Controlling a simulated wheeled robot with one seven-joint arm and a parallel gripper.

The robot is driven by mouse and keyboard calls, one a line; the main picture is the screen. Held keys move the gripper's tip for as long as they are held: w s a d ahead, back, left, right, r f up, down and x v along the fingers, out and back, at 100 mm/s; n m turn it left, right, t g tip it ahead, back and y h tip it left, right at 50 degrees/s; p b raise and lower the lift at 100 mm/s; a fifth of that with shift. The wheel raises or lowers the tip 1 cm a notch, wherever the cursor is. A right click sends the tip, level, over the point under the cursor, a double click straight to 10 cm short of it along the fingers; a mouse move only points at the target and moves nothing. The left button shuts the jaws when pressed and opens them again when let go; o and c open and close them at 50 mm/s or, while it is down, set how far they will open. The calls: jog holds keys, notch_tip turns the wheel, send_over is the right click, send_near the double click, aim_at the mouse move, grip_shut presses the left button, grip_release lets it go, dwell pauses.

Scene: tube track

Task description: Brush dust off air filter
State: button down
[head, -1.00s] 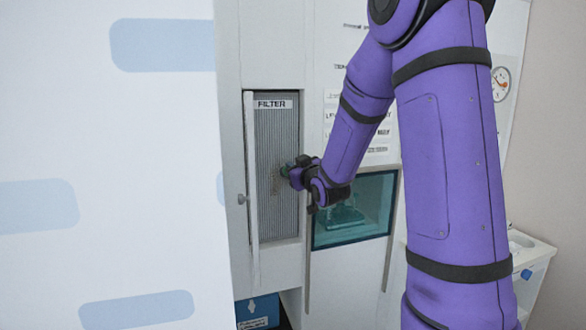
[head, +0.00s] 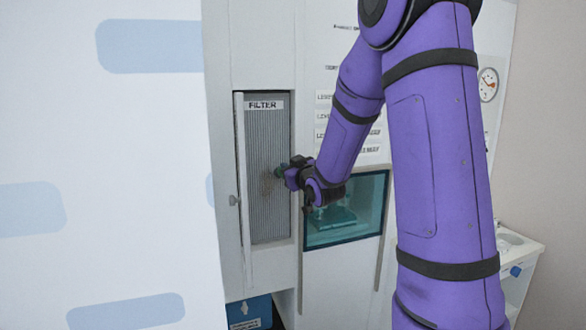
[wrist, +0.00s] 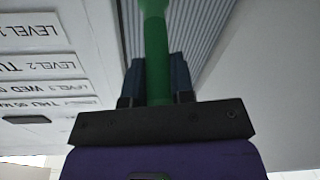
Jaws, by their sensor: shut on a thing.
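The air filter (head: 265,210) is a tall grey ribbed panel under a "FILTER" label, set in a cabinet recess. A faint brownish dust patch (head: 268,184) shows on its ribs near mid-height. My gripper (head: 287,173) is in front of the filter's right side, level with the patch. In the wrist view my gripper (wrist: 157,85) is shut on a green handle (wrist: 156,50), which points toward the ribbed filter (wrist: 200,30). The handle's far end is out of the wrist view. In the head view I cannot tell whether its tip touches the filter.
A narrow open door (head: 243,190) stands at the filter's left edge. A teal-tinted window (head: 345,208) is to the lower right. A blue box (head: 250,312) sits below. A large white panel (head: 100,150) fills the left. A small sink (head: 512,245) is at the right.

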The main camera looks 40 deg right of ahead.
jog(key=shift+w+a, duration=0.25)
jog(key=shift+a, duration=0.65)
jog(key=shift+w+a, duration=0.25)
jog(key=shift+a, duration=0.75)
jog(key=shift+w+a, duration=0.3)
jog(key=shift+a, duration=0.7)
jog(key=shift+w+a, duration=0.3)
jog(key=shift+a, duration=0.65)
jog(key=shift+d, duration=0.2)
jog(key=shift+s+d, duration=0.25)
jog(key=shift+d, duration=0.6)
jog(key=shift+s+d, duration=0.25)
jog(key=shift+d, duration=0.55)
jog(key=shift+a, duration=0.15)
